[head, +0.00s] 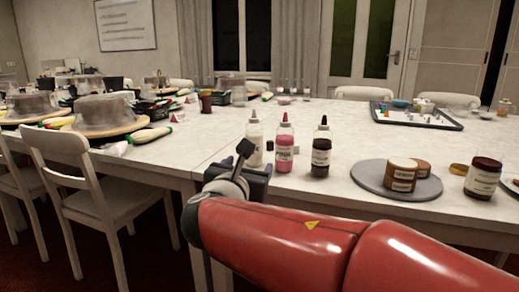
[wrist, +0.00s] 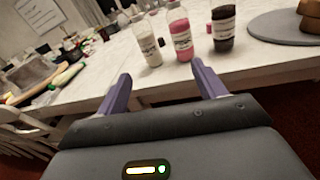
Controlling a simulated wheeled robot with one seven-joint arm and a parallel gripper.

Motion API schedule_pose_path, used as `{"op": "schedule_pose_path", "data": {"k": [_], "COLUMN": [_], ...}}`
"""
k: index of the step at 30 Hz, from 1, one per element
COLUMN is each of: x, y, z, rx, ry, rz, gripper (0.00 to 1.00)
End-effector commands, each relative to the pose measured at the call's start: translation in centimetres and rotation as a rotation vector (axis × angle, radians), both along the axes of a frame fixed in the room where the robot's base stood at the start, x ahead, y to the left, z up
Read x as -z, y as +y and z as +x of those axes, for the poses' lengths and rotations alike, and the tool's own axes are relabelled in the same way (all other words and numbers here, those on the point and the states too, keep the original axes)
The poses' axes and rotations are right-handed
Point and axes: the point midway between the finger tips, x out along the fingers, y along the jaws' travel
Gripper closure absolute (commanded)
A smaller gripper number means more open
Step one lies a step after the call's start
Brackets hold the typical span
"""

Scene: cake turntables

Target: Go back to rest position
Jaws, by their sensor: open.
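My gripper (wrist: 160,90) shows in the wrist view with its two purple fingers wide apart and nothing between them. In the head view my red arm reaches in from the lower right, and its dark end is at the table's (head: 345,165) front edge. In front of the fingers stand three upright bottles: a white one (head: 254,143), a pink one (head: 284,148) and a dark brown one (head: 321,152). The gripper is apart from them in the wrist view.
A tray (head: 418,116) with small items lies farther back. Cake turntables (head: 103,122) stand at left. A white chair (head: 97,199) stands at the near left table edge.

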Motion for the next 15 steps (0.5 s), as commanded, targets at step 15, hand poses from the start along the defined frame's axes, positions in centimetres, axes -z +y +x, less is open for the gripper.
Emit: {"op": "schedule_pose_path", "data": {"k": [15], "x": [5.8], "y": [-13.5], "z": [-5.6], "rx": [0.412], "ry": [0.118], "rz": [0.703], "gripper": [0.30]}}
